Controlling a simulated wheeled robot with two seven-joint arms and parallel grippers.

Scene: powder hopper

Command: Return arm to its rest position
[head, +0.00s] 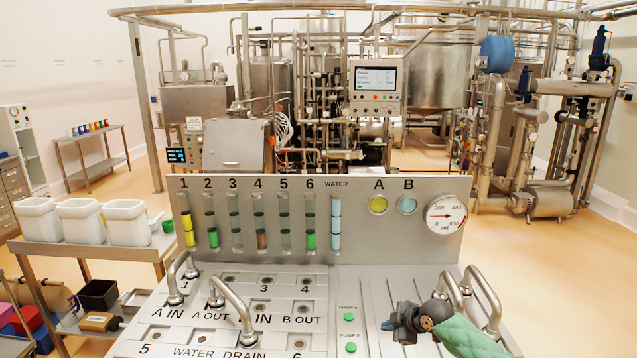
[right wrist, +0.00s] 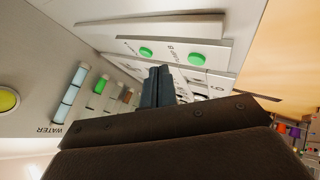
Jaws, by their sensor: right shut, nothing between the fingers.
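My right gripper (head: 392,322) is over the right part of the sloping metal panel (head: 318,283), just right of the green pump buttons. Its arm, in a green sleeve, comes in from the lower right. In the right wrist view its dark fingers (right wrist: 157,86) are together with nothing between them. I cannot tell whether the fingertips touch the panel. The PUMP A button (head: 349,317) and PUMP B button (head: 350,347) are both green and uncovered. My left gripper is not in view.
Bent pipe handles (head: 233,310) stand up from the panel's left, and more (head: 485,292) rise close to my right gripper. The upright board (head: 410,240) behind carries tubes, two round lamps and a gauge (head: 446,216). A cart with white bins (head: 80,221) stands left.

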